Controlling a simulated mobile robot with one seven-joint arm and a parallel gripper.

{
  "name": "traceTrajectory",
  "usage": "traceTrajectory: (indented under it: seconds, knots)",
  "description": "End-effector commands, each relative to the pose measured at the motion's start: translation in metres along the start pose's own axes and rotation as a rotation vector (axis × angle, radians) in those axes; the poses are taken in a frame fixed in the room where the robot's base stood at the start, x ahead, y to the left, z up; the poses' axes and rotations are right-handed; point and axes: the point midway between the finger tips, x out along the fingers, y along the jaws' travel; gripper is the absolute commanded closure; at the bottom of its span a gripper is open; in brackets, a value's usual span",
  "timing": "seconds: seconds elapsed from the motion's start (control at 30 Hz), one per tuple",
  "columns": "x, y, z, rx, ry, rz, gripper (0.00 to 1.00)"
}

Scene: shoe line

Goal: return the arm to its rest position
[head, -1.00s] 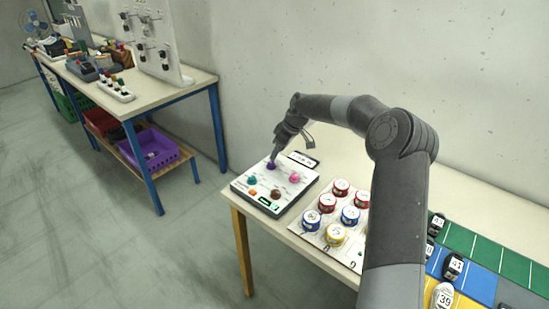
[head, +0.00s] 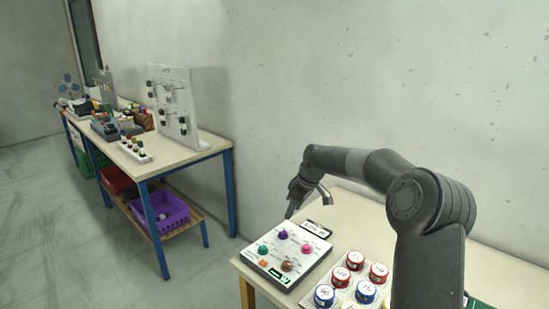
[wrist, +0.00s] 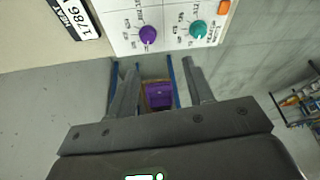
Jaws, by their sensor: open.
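My arm reaches out from the lower right in the head view, and my gripper (head: 290,214) hangs just beyond the back left edge of a white control panel (head: 299,266). In the wrist view my gripper (wrist: 160,75) shows two fingers spread apart with nothing between them. The panel also shows in the wrist view (wrist: 175,35), past the fingertips, with its purple knob (wrist: 148,35) and teal knob (wrist: 198,29). The fingers look apart from the panel.
A board with several red and blue round tins (head: 325,294) lies right of the panel. A dark label plate (head: 316,229) sits behind it. The wall (head: 400,90) is close behind the table. A second bench (head: 190,152) with a purple crate (head: 160,213) stands left, across open floor.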

Motion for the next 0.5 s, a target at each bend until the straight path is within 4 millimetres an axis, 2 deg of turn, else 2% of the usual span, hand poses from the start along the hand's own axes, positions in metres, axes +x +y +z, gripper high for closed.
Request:
traceTrajectory:
  seconds: [0.03, 0.27, 0.5]
  knots:
    - [-0.013, -0.014, -0.001, 0.004, -0.023, 0.022, 0.53]
    - [-0.058, -0.067, 0.011, 0.079, -0.102, 0.114, 0.53]
    - [-0.104, -0.121, 0.038, 0.189, -0.145, 0.216, 0.53]
